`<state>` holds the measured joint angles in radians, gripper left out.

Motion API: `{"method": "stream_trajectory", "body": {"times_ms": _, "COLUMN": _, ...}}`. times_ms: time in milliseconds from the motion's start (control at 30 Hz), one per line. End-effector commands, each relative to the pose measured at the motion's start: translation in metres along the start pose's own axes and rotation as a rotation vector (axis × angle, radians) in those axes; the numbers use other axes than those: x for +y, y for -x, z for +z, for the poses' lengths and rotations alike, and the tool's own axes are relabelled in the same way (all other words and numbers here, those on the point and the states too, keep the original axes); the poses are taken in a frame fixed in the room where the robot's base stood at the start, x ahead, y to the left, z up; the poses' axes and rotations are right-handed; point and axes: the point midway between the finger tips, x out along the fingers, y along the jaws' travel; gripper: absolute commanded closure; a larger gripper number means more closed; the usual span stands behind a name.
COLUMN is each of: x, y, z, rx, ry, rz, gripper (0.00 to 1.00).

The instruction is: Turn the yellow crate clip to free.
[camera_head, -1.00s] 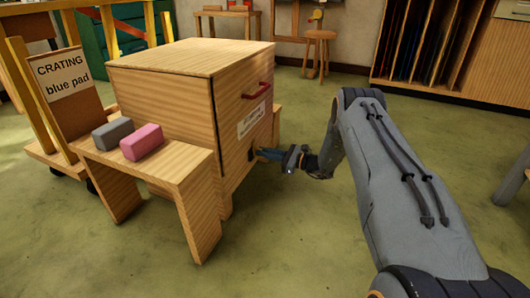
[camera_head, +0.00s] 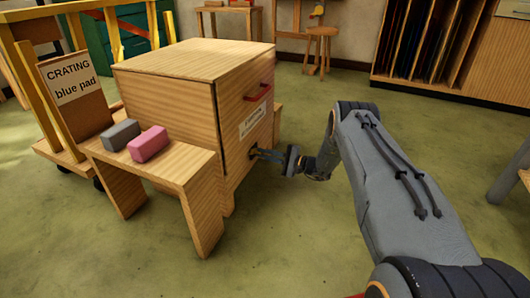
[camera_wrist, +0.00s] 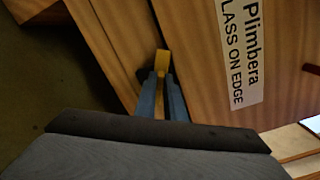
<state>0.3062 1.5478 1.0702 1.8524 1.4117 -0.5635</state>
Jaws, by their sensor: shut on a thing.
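The yellow crate clip (camera_wrist: 162,62) shows in the wrist view on the crate's front, near the edge of its lid panel, with a dark piece behind it. My gripper (camera_wrist: 162,78) is shut on the clip, its two blue-grey fingers at either side of it. The wooden crate (camera_head: 178,100) stands left of centre in the head view, with a red handle (camera_head: 259,92) and a white label (camera_wrist: 240,50) on its front. In the head view my gripper (camera_head: 256,153) reaches the crate's front low down, and the clip itself is hidden or too small to see.
A wooden bench (camera_head: 190,170) with a grey block (camera_head: 119,134) and a pink block (camera_head: 148,144) stands left of the crate. Beside it is a sign reading "CRATING blue pad" (camera_head: 74,80). A stool (camera_head: 321,40) stands at the back.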

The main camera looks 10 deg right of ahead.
Motion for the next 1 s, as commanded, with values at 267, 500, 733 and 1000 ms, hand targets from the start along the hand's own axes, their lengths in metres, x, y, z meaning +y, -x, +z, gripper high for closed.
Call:
{"method": "stream_trajectory", "body": {"times_ms": 267, "x": 0.0042, "y": 0.001, "z": 0.0006, "rx": -0.001, "ry": 0.24, "rz": 0.001, "gripper": 1.0}}
{"method": "stream_trajectory", "body": {"times_ms": 500, "x": 0.0067, "y": 0.0011, "z": -0.0003, "rx": -0.001, "ry": 0.398, "rz": 0.001, "gripper": 1.0}}
{"method": "stream_trajectory", "body": {"times_ms": 733, "x": 0.0074, "y": 0.001, "z": -0.001, "rx": -0.001, "ry": 0.486, "rz": 0.001, "gripper": 1.0}}
{"method": "stream_trajectory", "body": {"times_ms": 1000, "x": 0.008, "y": 0.0011, "z": -0.0015, "rx": -0.001, "ry": 0.52, "rz": 0.001, "gripper": 1.0}}
